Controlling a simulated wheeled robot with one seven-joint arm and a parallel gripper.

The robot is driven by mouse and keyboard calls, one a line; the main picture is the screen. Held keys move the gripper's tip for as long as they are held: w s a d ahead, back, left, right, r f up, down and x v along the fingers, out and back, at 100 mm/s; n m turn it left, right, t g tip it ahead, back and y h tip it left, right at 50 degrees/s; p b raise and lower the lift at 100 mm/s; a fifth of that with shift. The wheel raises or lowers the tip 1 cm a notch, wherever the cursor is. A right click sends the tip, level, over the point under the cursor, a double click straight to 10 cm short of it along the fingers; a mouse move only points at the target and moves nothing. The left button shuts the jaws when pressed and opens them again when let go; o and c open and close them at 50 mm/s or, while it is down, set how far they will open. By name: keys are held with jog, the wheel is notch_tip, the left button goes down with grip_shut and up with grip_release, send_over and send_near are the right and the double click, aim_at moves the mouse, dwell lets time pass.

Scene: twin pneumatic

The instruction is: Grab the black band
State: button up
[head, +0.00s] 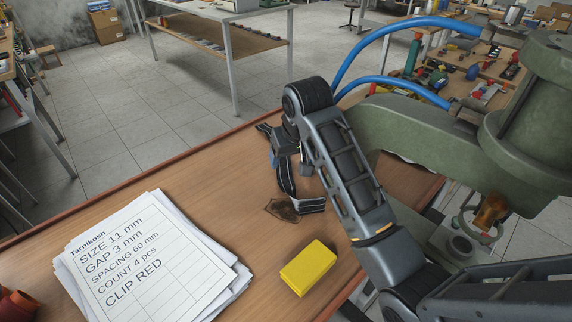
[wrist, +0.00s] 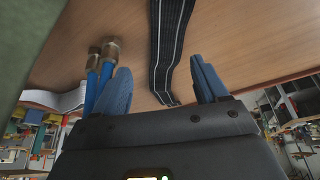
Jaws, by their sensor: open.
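The black band (head: 287,182) has pale stripes along its length. In the head view it lies on the wooden table, partly hidden by my arm and gripper. In the wrist view the band (wrist: 170,45) runs from the top edge down between my two blue fingers. My gripper (wrist: 160,70) is open, with one finger on each side of the band and a gap on both sides. In the head view my gripper (head: 280,150) is over the band's far part, and its fingertips are mostly hidden.
A yellow block (head: 308,268) and a stack of printed sheets (head: 150,260) lie on the table (head: 215,180). A dark patch (head: 282,210) is beside the band. A green machine (head: 430,135) with blue hoses (head: 395,85) stands close on the right.

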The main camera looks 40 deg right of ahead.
aim_at(286, 166)
jog(key=shift+x, duration=1.85)
jog(key=shift+w+a, duration=0.1)
jog(key=shift+c, duration=0.5)
jog(key=c, duration=1.1)
